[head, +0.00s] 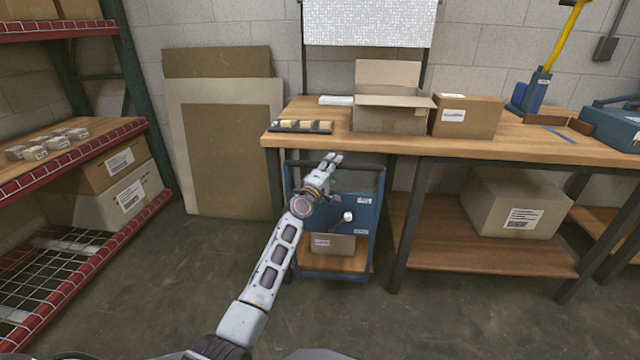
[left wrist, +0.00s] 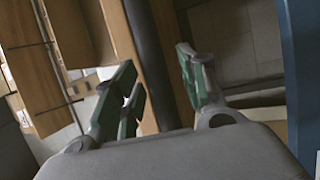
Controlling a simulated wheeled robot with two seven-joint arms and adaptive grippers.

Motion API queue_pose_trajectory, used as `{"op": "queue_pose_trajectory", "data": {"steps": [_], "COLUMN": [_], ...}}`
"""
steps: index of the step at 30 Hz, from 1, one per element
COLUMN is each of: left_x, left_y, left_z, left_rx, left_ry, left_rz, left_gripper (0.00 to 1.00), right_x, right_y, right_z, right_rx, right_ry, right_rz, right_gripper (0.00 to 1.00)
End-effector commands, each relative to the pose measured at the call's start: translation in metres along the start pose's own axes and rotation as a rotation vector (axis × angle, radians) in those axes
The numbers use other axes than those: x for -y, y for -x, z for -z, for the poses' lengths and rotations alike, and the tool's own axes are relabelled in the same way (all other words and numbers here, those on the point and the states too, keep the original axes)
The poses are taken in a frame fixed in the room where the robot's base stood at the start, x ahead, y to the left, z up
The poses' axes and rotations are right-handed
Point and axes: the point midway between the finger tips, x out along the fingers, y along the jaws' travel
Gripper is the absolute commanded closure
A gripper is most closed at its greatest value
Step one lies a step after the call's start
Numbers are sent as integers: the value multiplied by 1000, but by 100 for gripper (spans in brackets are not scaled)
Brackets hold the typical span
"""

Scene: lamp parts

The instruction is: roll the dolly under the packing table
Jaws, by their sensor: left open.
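The dolly (head: 362,222) is a blue cart with a dark top handle and a wooden bottom deck carrying a small carton (head: 333,244). It stands upright at the left bay of the packing table (head: 500,152), between two dark legs, its top below the tabletop edge. I cannot tell how deep under the table it is. My left gripper (head: 332,160) is open, in front of the dolly's handle in the head view; contact is unclear. The left wrist view shows its green-padded fingers (left wrist: 160,82) apart and a blue panel (left wrist: 305,60) at the right edge. My right gripper is not in view.
An open carton (head: 390,118), a closed carton (head: 466,115) and a dark tray (head: 300,127) stand on the tabletop. A large carton (head: 515,205) sits on the table's lower shelf (head: 480,240). A red-edged rack (head: 80,170) stands left. The floor (head: 430,315) in front is clear.

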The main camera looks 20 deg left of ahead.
Motion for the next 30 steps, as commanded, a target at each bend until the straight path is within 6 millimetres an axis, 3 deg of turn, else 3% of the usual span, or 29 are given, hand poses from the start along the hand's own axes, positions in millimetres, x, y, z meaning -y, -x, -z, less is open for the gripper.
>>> {"op": "queue_pose_trajectory", "data": {"steps": [30], "left_x": [1], "left_y": [85], "left_z": [1], "left_rx": [-2], "left_ry": [-1], "left_rz": [1], "left_gripper": [58], "right_x": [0], "right_y": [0], "right_z": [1], "right_rx": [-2], "right_ry": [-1], "right_rz": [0], "right_gripper": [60]}}
